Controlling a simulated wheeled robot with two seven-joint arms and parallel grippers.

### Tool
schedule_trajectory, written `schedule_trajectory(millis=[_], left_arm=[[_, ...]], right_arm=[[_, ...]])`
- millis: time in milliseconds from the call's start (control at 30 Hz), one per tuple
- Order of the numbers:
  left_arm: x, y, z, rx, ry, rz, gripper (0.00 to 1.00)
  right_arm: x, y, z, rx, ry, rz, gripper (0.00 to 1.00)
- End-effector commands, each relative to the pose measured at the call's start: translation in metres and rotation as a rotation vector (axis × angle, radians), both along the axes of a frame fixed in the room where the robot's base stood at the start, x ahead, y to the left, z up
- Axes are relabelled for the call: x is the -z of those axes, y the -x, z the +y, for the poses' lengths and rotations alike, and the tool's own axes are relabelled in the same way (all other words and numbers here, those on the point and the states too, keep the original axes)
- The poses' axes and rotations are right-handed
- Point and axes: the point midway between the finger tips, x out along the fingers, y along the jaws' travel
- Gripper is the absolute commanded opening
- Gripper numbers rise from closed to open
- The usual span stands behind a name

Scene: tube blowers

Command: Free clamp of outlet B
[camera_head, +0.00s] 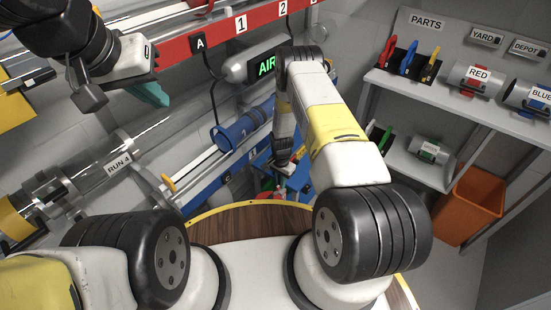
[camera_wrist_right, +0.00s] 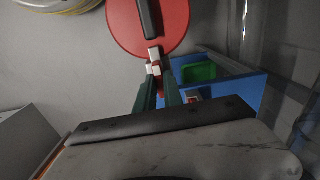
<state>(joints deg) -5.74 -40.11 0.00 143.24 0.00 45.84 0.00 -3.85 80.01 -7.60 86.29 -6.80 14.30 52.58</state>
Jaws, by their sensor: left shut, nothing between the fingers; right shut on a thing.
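In the right wrist view, the dark green fingers of my right gripper (camera_wrist_right: 157,88) converge on a small white and red piece (camera_wrist_right: 153,57). The piece sits at the lower edge of a round red disc (camera_wrist_right: 130,22) with a black bar (camera_wrist_right: 147,18) across it. I cannot tell whether this piece is the clamp of outlet B. In the head view, my right arm reaches down past the blue parts, and its fingertips are too small to make out. My left gripper (camera_head: 149,96) is shut and empty at the upper left.
A blue bin (camera_wrist_right: 225,90) with a green inside is right of the fingers. A blue cylinder (camera_head: 240,125), a clear tube marked RUN 4 (camera_head: 118,165) and an A sign (camera_head: 200,42) are at the left. Parts shelves (camera_head: 450,103) and an orange bin (camera_head: 470,205) stand right.

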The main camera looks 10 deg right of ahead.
Motion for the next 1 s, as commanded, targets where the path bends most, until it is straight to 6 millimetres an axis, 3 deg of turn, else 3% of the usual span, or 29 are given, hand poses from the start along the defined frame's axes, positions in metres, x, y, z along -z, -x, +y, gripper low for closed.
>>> schedule_trajectory(millis=[267, 1000], left_arm=[[0.0000, 0.0000, 0.0000, 0.000, 0.000, 0.000, 0.00], [0.0000, 0.0000, 0.0000, 0.000, 0.000, 0.000, 0.00]], right_arm=[[-0.0003, -0.0003, 0.0000, -0.153, -0.001, -0.001, 0.00], [-0.0005, -0.0003, -0.0003, -0.848, 0.000, 0.000, 0.00]])
